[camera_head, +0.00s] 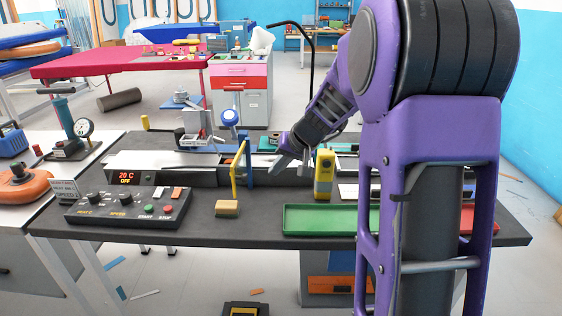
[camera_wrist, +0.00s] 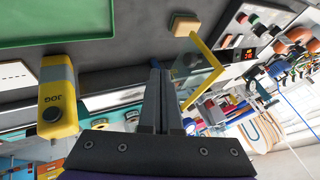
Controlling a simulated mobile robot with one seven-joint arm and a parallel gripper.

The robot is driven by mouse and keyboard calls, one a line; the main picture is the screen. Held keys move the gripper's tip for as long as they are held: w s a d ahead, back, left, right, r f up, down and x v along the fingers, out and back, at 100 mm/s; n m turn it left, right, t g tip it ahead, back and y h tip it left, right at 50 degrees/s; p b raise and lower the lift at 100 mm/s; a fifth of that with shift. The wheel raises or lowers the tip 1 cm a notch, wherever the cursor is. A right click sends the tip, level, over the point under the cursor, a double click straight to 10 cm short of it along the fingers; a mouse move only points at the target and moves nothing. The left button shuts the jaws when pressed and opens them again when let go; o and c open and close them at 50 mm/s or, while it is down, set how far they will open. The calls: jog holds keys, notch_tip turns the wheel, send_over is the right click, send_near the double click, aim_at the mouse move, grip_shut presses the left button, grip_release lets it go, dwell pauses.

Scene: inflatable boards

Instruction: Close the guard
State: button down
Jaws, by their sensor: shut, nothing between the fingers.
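The guard (camera_head: 235,168) is a yellow frame with a clear pane, standing raised on the black machine (camera_head: 205,177) at the middle of the bench. It also shows in the wrist view (camera_wrist: 203,88), just right of my fingers. My gripper (camera_head: 275,169) is shut and empty, pointing down and left over the machine. In the wrist view the fingertips (camera_wrist: 160,68) lie close beside the guard's frame; I cannot tell whether they touch it. My arm hides part of the bench on the right.
A yellow JOG pendant (camera_head: 324,174) stands right of my gripper. A control box (camera_head: 128,207) with knobs and buttons is at front left. A yellowish block (camera_head: 227,209) and a green tray (camera_head: 320,219) lie in front. The dark bench between them is clear.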

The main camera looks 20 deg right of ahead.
jog(key=w+a+f, duration=0.3)
jog(key=a, duration=0.2)
jog(key=shift+w, duration=0.25)
jog(key=shift+p, duration=0.3)
